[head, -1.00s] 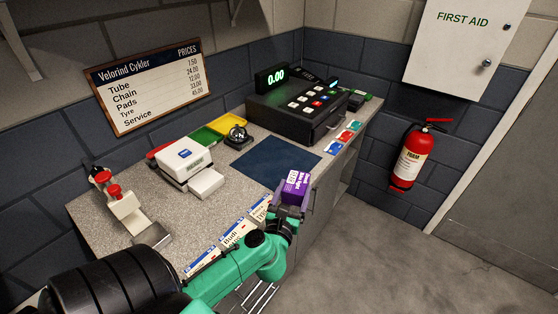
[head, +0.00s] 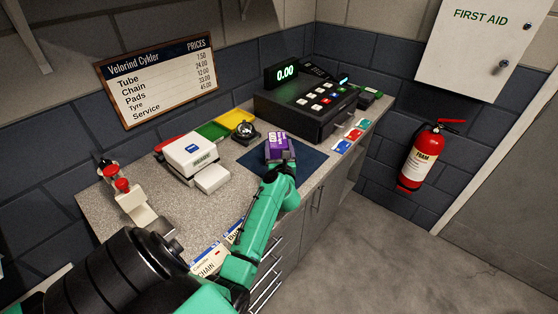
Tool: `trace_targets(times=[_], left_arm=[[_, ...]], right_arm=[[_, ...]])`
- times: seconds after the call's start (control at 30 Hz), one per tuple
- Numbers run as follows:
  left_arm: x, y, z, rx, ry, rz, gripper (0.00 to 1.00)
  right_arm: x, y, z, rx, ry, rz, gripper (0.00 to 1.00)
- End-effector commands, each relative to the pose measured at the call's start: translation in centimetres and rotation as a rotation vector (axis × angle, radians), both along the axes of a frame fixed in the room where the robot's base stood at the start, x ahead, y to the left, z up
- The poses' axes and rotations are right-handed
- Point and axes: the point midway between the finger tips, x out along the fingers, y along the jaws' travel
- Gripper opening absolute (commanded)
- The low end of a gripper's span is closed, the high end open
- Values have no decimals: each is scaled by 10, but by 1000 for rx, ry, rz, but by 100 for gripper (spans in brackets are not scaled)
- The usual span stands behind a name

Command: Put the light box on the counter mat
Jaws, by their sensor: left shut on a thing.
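The purple light box (head: 277,148) is held upright over the dark blue counter mat (head: 308,160). My left gripper (head: 279,158) is shut on the box, at the end of the green arm that comes in from the lower left. The box covers part of the mat; I cannot tell whether its base touches the mat or is just above it. My right gripper is out of view.
A cash register (head: 308,106) stands behind the mat. A white card terminal (head: 190,155) is to the left, with coloured trays (head: 213,130) and a round dark object (head: 245,131) behind. Coloured cards (head: 348,135) lie right of the mat. The mat's right part is clear.

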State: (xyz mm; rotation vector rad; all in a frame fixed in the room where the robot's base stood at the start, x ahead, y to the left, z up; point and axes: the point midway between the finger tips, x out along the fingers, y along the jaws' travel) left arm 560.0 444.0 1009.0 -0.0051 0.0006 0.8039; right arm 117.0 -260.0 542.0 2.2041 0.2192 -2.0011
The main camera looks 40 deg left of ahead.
Motion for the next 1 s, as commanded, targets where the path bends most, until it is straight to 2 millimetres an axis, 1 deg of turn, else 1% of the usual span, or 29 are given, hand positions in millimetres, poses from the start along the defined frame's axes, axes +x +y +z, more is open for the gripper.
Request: trace_targets(times=[0.03, 0.07, 0.2, 0.27, 0.5, 0.63, 0.67, 0.7, 0.9, 1.0], left_arm=[[1, 0, -9, 2, -1, 0, 19], [1, 0, -13, 1, -1, 0, 19], [0, 0, -43, 1, 1, -1, 19], [0, 0, -51, 2, 1, -1, 19], [0, 0, -51, 1, -3, 0, 19], [0, 0, -56, 1, -3, 0, 19], [0, 0, -54, 1, -2, 0, 91], [0, 0, -54, 1, -2, 0, 100], [0, 0, -54, 1, -2, 0, 100], [0, 0, -48, 2, -2, 0, 100]], right_arm=[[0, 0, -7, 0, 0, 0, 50], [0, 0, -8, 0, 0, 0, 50], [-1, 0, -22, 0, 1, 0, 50], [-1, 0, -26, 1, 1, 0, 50], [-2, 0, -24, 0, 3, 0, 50], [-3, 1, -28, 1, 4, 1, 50], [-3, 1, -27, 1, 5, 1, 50], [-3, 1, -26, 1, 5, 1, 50], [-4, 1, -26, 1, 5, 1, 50], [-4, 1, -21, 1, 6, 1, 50]])
